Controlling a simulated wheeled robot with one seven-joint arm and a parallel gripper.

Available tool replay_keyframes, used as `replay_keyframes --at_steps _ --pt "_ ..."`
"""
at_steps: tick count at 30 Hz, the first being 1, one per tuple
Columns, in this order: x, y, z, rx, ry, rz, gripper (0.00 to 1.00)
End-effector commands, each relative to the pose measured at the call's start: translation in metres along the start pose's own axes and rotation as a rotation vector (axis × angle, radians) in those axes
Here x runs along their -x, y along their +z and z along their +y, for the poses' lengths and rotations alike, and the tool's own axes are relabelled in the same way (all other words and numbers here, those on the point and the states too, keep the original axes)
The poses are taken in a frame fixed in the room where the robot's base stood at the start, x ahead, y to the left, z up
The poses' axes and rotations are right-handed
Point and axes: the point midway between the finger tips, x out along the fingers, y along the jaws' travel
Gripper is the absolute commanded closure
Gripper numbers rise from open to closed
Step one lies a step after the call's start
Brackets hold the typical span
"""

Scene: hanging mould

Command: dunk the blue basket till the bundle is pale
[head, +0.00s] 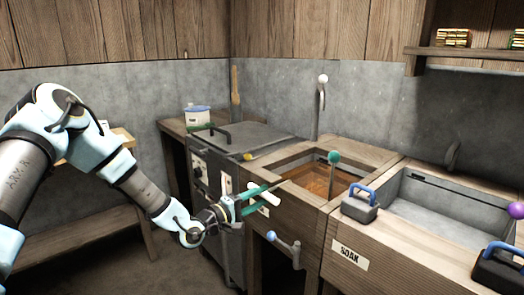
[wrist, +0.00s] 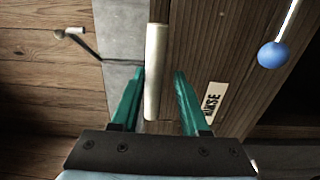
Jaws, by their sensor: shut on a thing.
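My gripper (head: 268,190) is in front of the wooden basin unit, with teal fingers. In the wrist view my gripper (wrist: 160,75) is shut on a pale round bar (wrist: 155,60) that stands between its fingers. I cannot tell what the bar belongs to. A grey block-like thing with a blue handle (head: 358,203) sits on the left rim of the soak trough (head: 410,238). A darker one with a blue handle (head: 500,268) is at the lower right edge. I cannot tell which, if either, is the blue basket. No bundle is clearly visible in the basins.
A square wooden basin (head: 352,157) holds brown liquid, and a green-knobbed rod (head: 334,158) rises there. A blue-knobbed lever (head: 285,243) is below my gripper. A grey metal cabinet (head: 240,140) stands left of it. Stacked bundles (head: 453,38) sit on a high shelf.

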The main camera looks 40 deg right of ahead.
Motion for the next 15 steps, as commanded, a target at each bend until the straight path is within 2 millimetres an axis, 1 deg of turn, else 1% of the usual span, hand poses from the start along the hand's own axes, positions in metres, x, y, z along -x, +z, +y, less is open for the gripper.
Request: replay_keyframes --at_steps 1,2,15 --pt "0.003 0.001 -0.003 0.006 -0.018 0.000 0.90" --pt "0.003 0.001 0.001 0.005 -0.018 0.000 0.90" --pt "0.001 0.000 0.062 0.001 -0.006 0.000 0.90"
